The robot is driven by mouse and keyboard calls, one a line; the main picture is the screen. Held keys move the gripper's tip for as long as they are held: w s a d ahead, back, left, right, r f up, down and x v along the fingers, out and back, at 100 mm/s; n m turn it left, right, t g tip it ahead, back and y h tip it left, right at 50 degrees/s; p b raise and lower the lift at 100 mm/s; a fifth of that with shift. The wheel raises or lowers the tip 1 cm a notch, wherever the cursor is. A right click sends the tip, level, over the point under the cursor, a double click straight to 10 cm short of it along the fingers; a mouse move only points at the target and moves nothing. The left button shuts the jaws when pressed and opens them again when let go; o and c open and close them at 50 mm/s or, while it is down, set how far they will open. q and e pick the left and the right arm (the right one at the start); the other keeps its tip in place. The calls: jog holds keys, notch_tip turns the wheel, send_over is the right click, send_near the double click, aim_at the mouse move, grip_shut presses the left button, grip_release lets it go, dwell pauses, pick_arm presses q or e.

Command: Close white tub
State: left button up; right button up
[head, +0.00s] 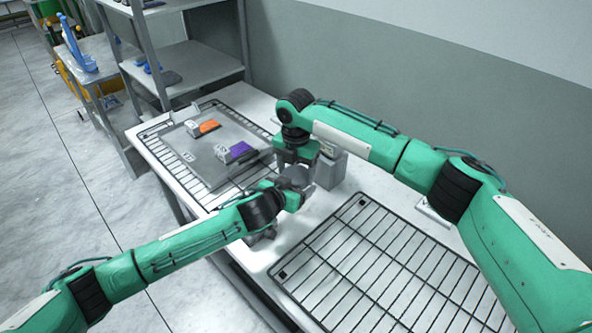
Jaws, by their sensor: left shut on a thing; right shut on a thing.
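A pale grey-white rounded piece, which looks like the white tub (294,177), is between my two grippers above the middle of the table. The grippers cover much of it, and I cannot tell its lid from its body or whether the lid sits flush. My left gripper (292,196) reaches in from the left and is shut on its lower side. My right gripper (290,160) points down from above and is shut at its top.
A grey box (331,168) stands close to the right of the grippers. A wire rack (385,262) lies at the front right. A grey tray (205,148) with an orange roll (209,126) and a purple roll (240,149) lies at the back left. Metal shelves (190,62) stand behind.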

jog(key=shift+m, duration=1.2)
jog(key=o, duration=1.1)
jog(key=shift+r, duration=2.25)
jog(key=shift+c, duration=0.5)
notch_tip(320, 180, up, 2)
jog(key=shift+n, duration=0.9)
jog(key=shift+r+n, duration=0.75)
jog(key=shift+n, duration=0.15)
